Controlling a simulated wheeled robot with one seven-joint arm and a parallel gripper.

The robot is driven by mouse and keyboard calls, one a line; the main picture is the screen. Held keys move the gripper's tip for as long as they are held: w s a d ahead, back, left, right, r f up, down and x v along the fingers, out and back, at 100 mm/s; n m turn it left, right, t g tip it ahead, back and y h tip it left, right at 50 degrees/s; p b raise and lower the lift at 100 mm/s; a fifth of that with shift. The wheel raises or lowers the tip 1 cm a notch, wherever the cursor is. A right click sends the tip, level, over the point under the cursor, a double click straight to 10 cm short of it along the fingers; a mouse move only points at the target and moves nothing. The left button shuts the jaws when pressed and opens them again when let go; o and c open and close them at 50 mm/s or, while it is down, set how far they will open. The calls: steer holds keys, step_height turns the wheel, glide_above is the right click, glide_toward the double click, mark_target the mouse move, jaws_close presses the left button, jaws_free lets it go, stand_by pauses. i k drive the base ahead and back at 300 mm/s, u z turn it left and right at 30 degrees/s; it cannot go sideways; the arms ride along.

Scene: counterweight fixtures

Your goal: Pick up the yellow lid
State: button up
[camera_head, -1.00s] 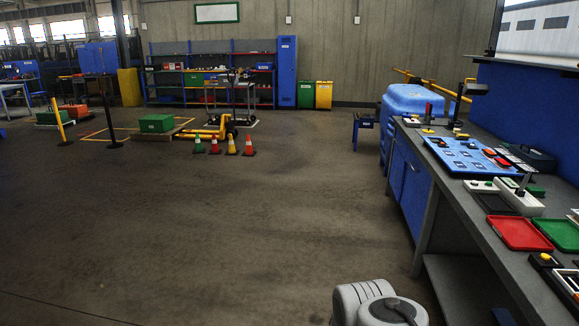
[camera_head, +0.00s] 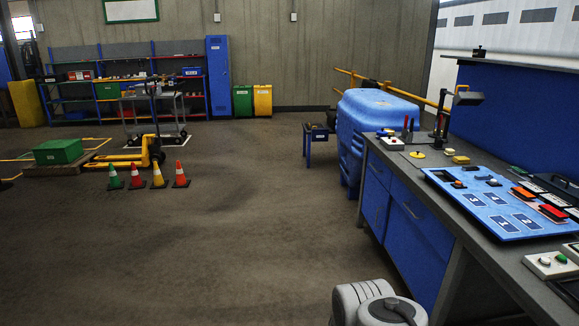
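A small flat round yellow piece, which looks like the yellow lid (camera_head: 417,154), lies on the grey top of the workbench (camera_head: 395,165) near its far end. It is small in the picture, so its details are hard to tell. My gripper is not in view. Only a grey and white part of my own arm shows at the bottom edge, well apart from the lid.
A blue board (camera_head: 490,205) lies closer on the bench. A blue bulky container (camera_head: 375,120) stands behind the bench. Several cones (camera_head: 158,176) stand left. The floor between is clear.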

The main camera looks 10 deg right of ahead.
mark_target(417, 154)
steer(key=z, duration=0.35)
steer(key=i, duration=2.5)
steer(key=z, duration=0.55)
steer(key=i, duration=2)
steer(key=z, duration=0.25)
